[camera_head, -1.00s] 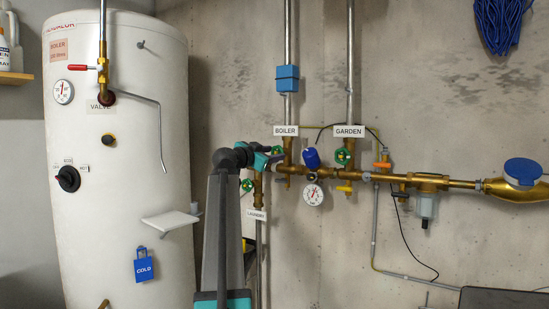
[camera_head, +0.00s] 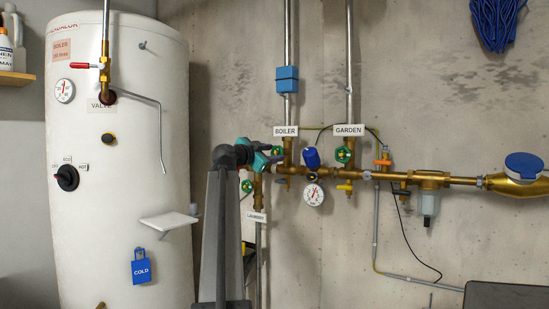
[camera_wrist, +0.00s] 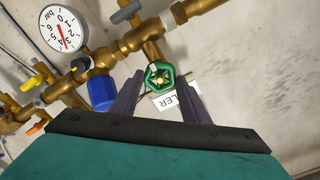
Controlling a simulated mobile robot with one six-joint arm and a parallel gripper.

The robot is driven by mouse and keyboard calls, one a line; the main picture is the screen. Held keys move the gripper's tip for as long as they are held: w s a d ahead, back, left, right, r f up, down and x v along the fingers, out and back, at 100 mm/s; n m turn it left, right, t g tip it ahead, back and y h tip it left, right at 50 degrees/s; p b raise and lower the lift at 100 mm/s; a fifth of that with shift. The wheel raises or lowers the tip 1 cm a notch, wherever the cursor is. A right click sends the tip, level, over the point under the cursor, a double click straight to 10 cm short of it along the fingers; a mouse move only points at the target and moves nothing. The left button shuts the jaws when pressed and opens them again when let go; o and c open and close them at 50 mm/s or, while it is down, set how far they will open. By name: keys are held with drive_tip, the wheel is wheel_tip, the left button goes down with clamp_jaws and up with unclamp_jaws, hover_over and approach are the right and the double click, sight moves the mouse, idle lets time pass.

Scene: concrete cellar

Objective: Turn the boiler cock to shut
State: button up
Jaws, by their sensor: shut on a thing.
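The boiler cock is a green handwheel (camera_head: 277,150) on a brass branch under the white BOILER sign (camera_head: 285,131). In the wrist view the green wheel (camera_wrist: 160,74) sits between my two dark fingers, with part of the sign (camera_wrist: 178,99) behind them. My gripper (camera_head: 272,158) reaches the wheel from the lower left in the head view, and it also shows in the wrist view (camera_wrist: 161,84). It is shut on the wheel. My gripper partly hides the wheel in the head view.
The GARDEN cock (camera_head: 344,154) is to the right, the LAUNDRY cock (camera_head: 247,186) close below left. A blue cap (camera_head: 312,157) and a pressure gauge (camera_head: 313,195) sit on the brass manifold nearby. A white boiler tank (camera_head: 125,200) stands left, with a small shelf (camera_head: 170,220).

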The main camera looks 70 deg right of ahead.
drive_tip(key=shift+m+b, duration=0.3)
drive_tip(key=shift+b, duration=0.05)
drive_tip(key=shift+f+m+b, duration=0.15)
drive_tip(key=shift+m+b, duration=1.85)
drive_tip(key=shift+b, duration=1.15)
drive_tip(key=shift+m, duration=0.3)
drive_tip(key=shift+m+b, duration=1.5)
drive_tip(key=shift+b, duration=0.8)
drive_tip(key=shift+a+f+m, duration=0.1)
drive_tip(key=shift+m, duration=0.7)
